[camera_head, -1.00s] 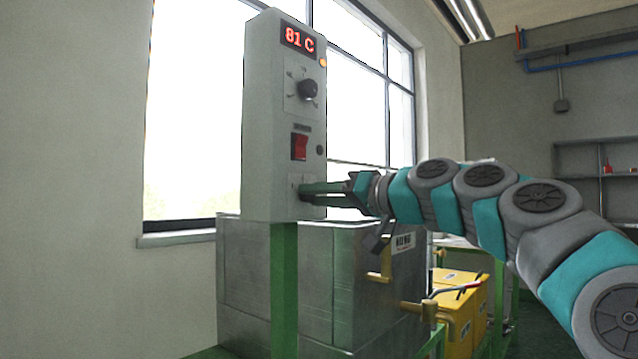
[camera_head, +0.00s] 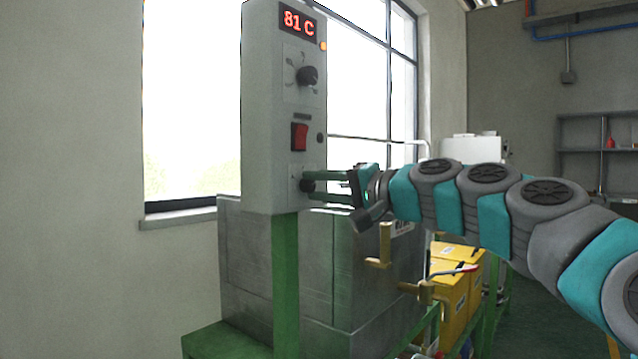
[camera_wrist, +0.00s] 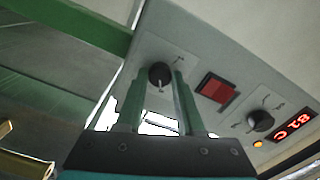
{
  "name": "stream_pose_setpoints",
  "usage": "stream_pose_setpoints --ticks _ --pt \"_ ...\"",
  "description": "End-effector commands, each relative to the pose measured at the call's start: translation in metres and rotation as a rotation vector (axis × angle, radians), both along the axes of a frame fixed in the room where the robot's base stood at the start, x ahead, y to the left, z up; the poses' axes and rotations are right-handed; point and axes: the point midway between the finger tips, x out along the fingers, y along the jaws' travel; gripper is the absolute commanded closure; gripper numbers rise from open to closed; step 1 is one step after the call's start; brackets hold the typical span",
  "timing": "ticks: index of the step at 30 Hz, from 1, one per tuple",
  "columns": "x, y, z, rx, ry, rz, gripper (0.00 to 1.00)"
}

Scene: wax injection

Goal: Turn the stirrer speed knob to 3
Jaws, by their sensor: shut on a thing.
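A grey control box (camera_head: 262,120) stands on a green post, with a red display reading 81 C. Its lower dark knob (camera_head: 307,185) is at the level of my gripper (camera_head: 310,184). My green fingers reach in from the right and are shut on this knob. In the wrist view the lower knob (camera_wrist: 159,74) sits between the fingertips, on a pale plate with small marks too small to read. The box's upper knob (camera_head: 307,76) is clear of my gripper. I cannot read which knob is labelled stirrer speed, nor the held knob's setting.
A red switch (camera_head: 299,137) sits between the two knobs. A metal tank (camera_head: 250,260) with brass-coloured valves (camera_head: 384,250) stands behind and below the box. Yellow containers (camera_head: 455,280) are farther back at right. A window is behind the box.

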Motion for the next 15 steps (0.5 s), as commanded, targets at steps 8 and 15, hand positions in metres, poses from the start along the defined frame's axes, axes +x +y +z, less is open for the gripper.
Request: stream_pose_setpoints --ticks 8,15 --pt "0.0006 -0.0005 -0.0001 0.008 0.009 -0.002 1.0" --pt "0.0006 -0.0006 0.0 0.007 0.008 -0.002 0.57"
